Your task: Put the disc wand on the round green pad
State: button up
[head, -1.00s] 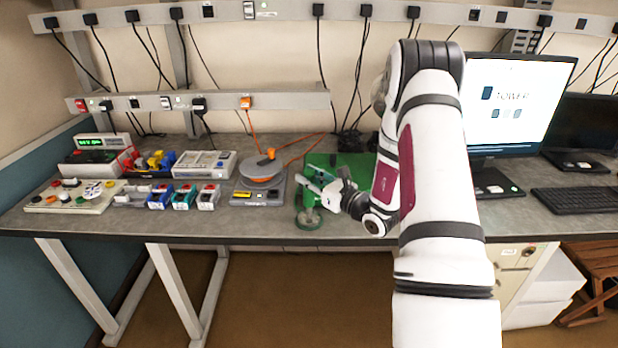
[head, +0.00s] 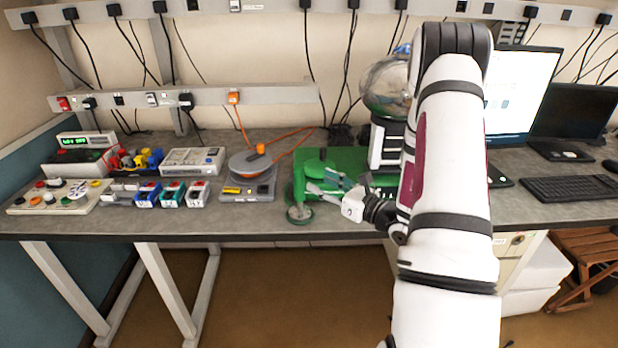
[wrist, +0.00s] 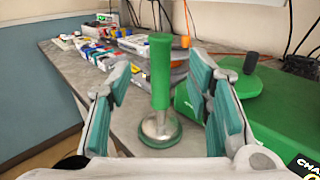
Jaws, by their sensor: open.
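The disc wand has a green handle (wrist: 160,65), a thin rod and a silver disc (wrist: 157,126) at its foot. It stands upright near the front edge of the bench, and in the head view its disc wand handle (head: 299,183) shows left of my gripper (head: 324,185). The round green pad (wrist: 172,139) shows as a green rim under and around the disc. In the wrist view my gripper (wrist: 160,88) is open, its teal-padded fingers on either side of the handle with clear gaps. The wand appears at or just beyond the fingertips.
A green base (wrist: 250,125) with a dark knob stands right of the wand; a metal sphere (head: 387,87) rises behind my arm. A grey device with an orange cable (head: 250,190) lies left. Several small modules (head: 170,195) and meters stand farther left.

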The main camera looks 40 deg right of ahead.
jog(key=s+a+r+n+g+y, duration=0.35)
jog(key=a+n+g, duration=0.2)
jog(key=a, duration=0.35)
jog(key=s+a+r+n+g+y, duration=0.2)
jog(key=s+a+r+n+g, duration=0.25)
jog(key=a+n, duration=0.4)
jog(key=s+a+r+n+g+y, duration=0.3)
jog(key=s+a+r+n+g, duration=0.15)
jog(key=a, duration=0.55)
jog(key=s+a+n+g+h, duration=0.2)
jog(key=s+n+h, duration=0.4)
jog(key=s+n, duration=0.3)
jog(key=s+d+r+n+t+h, duration=0.2)
jog(key=d+r+n+t+h, duration=0.2)
jog(key=d+r+n+h, duration=0.1)
jog(key=shift+s+d+r+n+h, duration=0.2)
jog(key=shift+r+n+h, duration=0.25)
jog(key=shift+n, duration=0.3)
